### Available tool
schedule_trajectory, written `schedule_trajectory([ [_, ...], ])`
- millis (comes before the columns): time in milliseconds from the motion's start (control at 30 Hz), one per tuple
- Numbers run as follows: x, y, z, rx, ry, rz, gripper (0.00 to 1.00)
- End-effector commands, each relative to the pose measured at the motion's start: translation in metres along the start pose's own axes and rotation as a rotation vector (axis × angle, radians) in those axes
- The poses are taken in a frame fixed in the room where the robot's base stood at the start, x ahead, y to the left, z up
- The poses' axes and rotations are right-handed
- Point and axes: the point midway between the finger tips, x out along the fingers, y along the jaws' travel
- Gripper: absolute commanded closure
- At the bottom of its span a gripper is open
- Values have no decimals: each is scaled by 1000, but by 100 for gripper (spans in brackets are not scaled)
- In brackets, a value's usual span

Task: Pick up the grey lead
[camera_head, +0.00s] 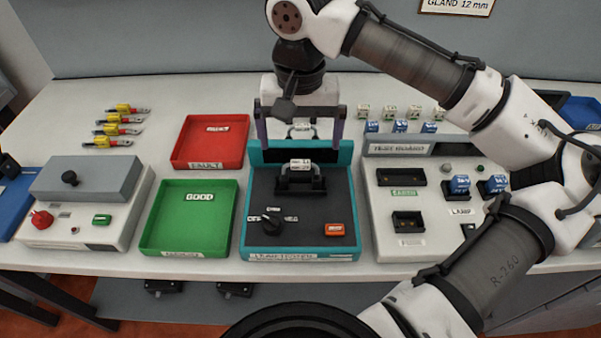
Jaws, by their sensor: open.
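I cannot make out a thing that is clearly a grey lead in this view. My gripper (298,138) is open, pointing down over the back of the teal-edged tester (258,210). Its two purple-grey fingers stand wide apart, with a small pale block (301,127) showing between them. I cannot tell how high the fingers are above it. A white labelled block (300,166) sits in a black holder on the tester, just in front of the gripper. The tester has a black knob (271,221) and an orange button (334,230).
A red tray (183,160) and a green tray (160,241) stand left of the tester. Several yellow-and-red tools (117,130) lie at the back left. A grey box with a red button (40,219) is front left. A panel with blue-and-white blocks (428,245) stands right.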

Motion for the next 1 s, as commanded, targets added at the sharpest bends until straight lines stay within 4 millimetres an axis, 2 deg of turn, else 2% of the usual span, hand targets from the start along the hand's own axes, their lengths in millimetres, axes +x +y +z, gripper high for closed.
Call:
schedule_trajectory([
  [100, 22, 0, 1, -2, -3, 0, 0],
  [200, 36, 0, 0, -1, -2, 0, 0],
  [467, 53, 0, -1, -1, -2, 0, 0],
  [700, 87, 1, -4, -1, -1, 1, 0],
  [833, 96, 1, -4, -1, 0, -1, 0],
  [1000, 96, 1, -4, -1, 0, -1, 0],
])
